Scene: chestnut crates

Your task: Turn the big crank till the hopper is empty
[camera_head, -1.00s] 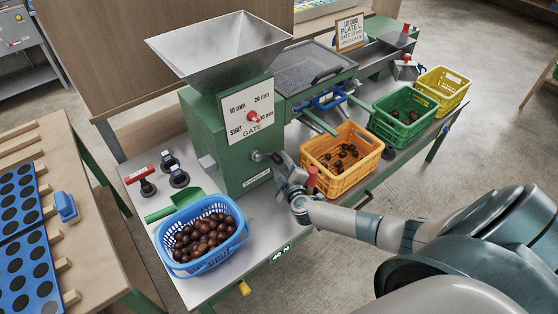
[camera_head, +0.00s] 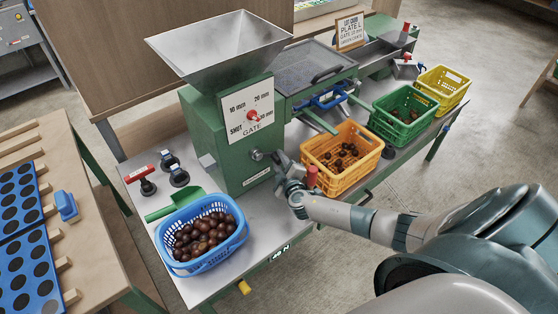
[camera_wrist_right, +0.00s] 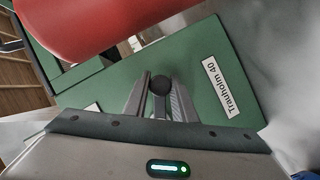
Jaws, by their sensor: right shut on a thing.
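The green mill (camera_head: 222,150) carries a wide metal hopper (camera_head: 220,45); its visible inner walls are bare and its throat is hard to see. A round metal hub (camera_head: 257,155) sits low on the mill's front. My right gripper (camera_head: 284,166) is beside the hub, shut on the big crank, whose arm is largely hidden. The crank's red grip (camera_head: 312,176) stands just right of my wrist. In the right wrist view the red grip (camera_wrist_right: 110,25) looms close at top left, and a dark round end shows between my fingers (camera_wrist_right: 160,95). My left gripper is out of view.
A blue basket (camera_head: 203,262) of chestnuts and a green scoop (camera_head: 175,206) lie left of the crank. Orange (camera_head: 345,182), green (camera_head: 408,132) and yellow (camera_head: 446,103) crates stand to the right; the orange and green ones hold chestnuts. The gate plate (camera_head: 248,113) has a red knob.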

